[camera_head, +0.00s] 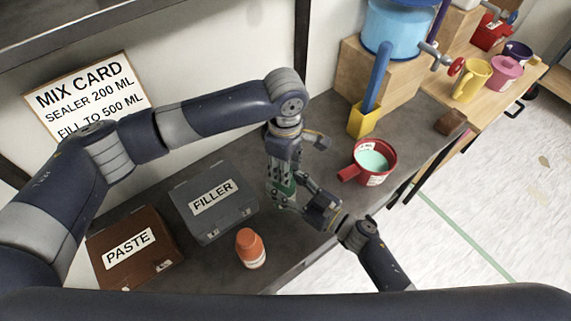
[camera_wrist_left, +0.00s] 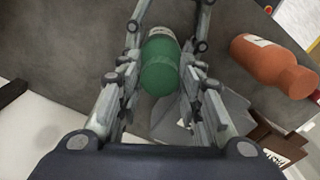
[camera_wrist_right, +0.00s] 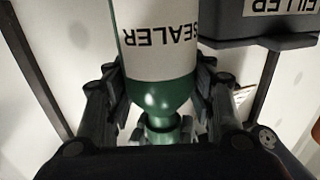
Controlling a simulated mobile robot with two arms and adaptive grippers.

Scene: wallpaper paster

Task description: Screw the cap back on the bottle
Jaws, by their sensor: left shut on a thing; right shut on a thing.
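The green sealer bottle (camera_wrist_right: 160,95) stands upright with its white label in the right wrist view. In the head view its green body (camera_head: 287,186) is mostly hidden by my grippers. My right gripper (camera_head: 290,202) is shut on the bottle from the side. My left gripper (camera_head: 281,174) comes down from above and is shut on the green cap (camera_wrist_right: 163,123) at the bottle's neck. The left wrist view shows the green cap end (camera_wrist_left: 158,79) between the left fingers. I cannot tell whether the cap is threaded on.
An orange bottle (camera_head: 250,249), a grey FILLER case (camera_head: 228,222) and a brown PASTE case (camera_head: 152,268) are on the dark counter (camera_head: 300,249). A red pot (camera_head: 378,178) and a yellow holder (camera_head: 362,122) stand to the right. A mix card (camera_head: 88,93) leans behind.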

